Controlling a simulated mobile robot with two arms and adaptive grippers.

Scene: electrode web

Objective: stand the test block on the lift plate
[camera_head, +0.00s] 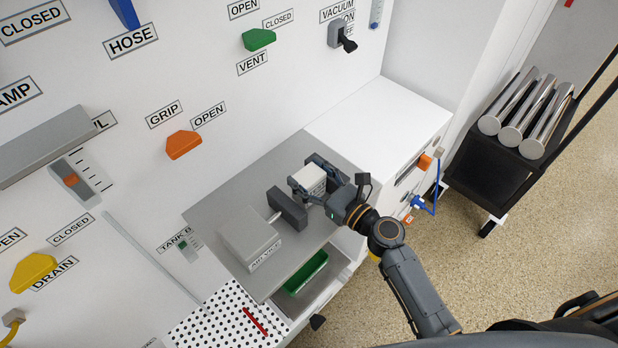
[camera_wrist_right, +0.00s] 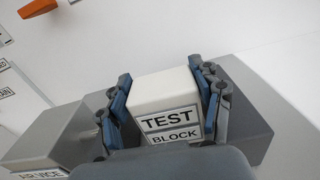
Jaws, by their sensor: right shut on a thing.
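The white test block (camera_head: 312,181) is between the fingers of my right gripper (camera_head: 307,175), over the grey shelf with the air vice (camera_head: 248,236). In the right wrist view the test block (camera_wrist_right: 166,92) shows its label, and the blue fingers of the right gripper (camera_wrist_right: 161,82) press on its two sides. The block is close to the dark vice jaws (camera_head: 287,208); whether it touches them or rests on the shelf I cannot tell. I cannot pick out a labelled lift plate. My left gripper is not in view.
A green tray (camera_head: 306,272) lies below the shelf's front edge. A white perforated plate with a red rod (camera_head: 255,322) is at the lower left. A white cabinet top (camera_head: 375,112) is clear. A black cart (camera_head: 495,165) carries steel cylinders. Levers stick out of the wall panel.

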